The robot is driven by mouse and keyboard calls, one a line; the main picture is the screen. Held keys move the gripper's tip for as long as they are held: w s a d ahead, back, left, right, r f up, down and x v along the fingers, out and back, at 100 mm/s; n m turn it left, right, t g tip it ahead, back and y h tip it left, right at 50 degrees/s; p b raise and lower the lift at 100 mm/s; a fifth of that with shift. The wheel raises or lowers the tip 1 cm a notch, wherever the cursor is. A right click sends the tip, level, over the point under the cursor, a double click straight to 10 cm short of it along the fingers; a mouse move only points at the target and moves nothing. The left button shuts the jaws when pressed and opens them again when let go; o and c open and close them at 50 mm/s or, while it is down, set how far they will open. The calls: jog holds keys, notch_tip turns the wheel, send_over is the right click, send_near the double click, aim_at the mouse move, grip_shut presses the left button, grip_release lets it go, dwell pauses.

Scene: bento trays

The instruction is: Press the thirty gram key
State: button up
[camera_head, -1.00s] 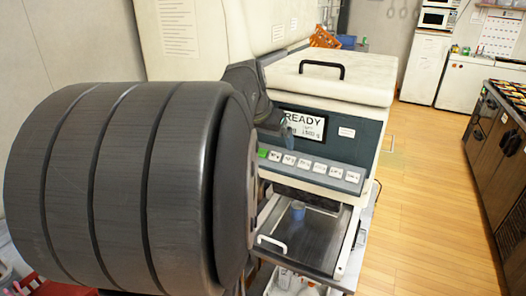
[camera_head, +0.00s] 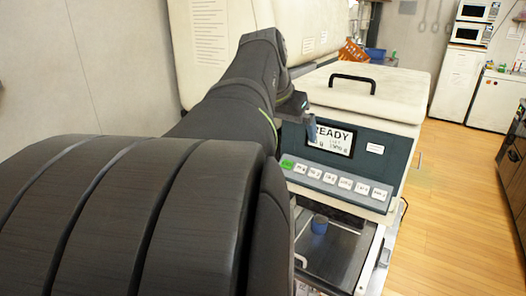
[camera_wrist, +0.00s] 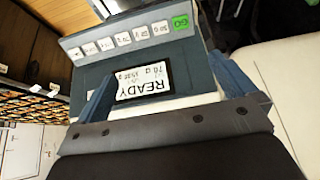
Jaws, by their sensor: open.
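A dispensing machine (camera_head: 392,140) has a dark sloped front with a screen (camera_head: 331,139) reading READY over small figures I cannot read surely. Below the screen runs a row of keys: a green one (camera_head: 287,164) at the left end and several white ones (camera_head: 330,178). Their labels are too small to tell which is thirty grams. In the wrist view the row is upside down, with the green GO key (camera_wrist: 181,23) at the right. My gripper (camera_wrist: 161,66) is open and empty, its blue fingers framing the screen. In the head view a blue fingertip (camera_head: 312,129) shows by the screen's left edge, above the keys.
A black handle (camera_head: 352,79) tops the machine. My arm hides the machine's lower left. Wooden floor (camera_head: 455,200) is clear to the right.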

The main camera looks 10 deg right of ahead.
jog(key=shift+a+r, duration=0.1)
jog(key=shift+r, duration=0.15)
jog(key=shift+c, duration=0.2)
